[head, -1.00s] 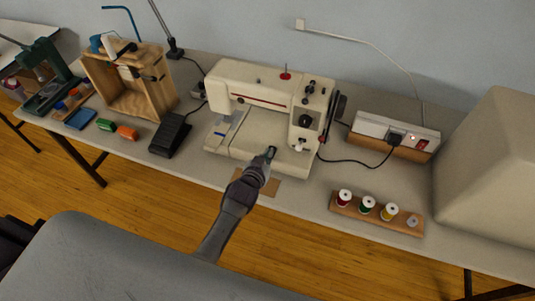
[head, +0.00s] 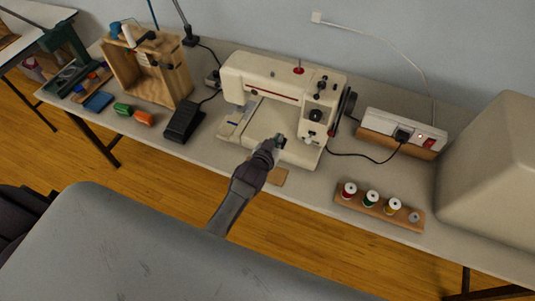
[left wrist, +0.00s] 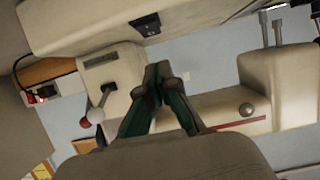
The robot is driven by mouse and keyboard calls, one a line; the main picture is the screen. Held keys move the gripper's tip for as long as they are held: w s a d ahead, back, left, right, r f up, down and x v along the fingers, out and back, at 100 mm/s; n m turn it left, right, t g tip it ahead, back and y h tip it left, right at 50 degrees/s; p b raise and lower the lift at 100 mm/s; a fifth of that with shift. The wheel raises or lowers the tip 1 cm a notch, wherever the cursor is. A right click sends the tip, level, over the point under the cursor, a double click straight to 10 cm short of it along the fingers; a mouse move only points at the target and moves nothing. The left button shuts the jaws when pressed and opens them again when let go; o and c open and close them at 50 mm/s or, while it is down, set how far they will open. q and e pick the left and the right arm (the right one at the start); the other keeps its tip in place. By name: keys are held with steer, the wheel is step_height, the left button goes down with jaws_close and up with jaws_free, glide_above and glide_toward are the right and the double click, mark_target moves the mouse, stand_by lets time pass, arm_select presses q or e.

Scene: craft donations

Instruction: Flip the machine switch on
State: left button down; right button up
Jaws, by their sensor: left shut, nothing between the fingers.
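The cream sewing machine (head: 285,75) stands on the table in the middle of the head view. In the left wrist view a black rocker switch (left wrist: 146,25) sits on a cream face of the machine. I cannot tell which way it is set. The switch cannot be made out in the head view. My right gripper is not in view.
A power strip (head: 375,122) with a red switch stands on a wooden block right of the machine. A rack of thread spools (head: 379,208) lies near the front edge. A black pedal (head: 184,121) is left of the machine. A big cream cover (head: 495,170) fills the right end.

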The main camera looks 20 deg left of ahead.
arm_select(q)
steer(key=f+b+v, duration=0.1)
steer(key=b+v, duration=0.1)
steer(key=v, duration=0.8)
steer(key=shift+s, duration=0.55)
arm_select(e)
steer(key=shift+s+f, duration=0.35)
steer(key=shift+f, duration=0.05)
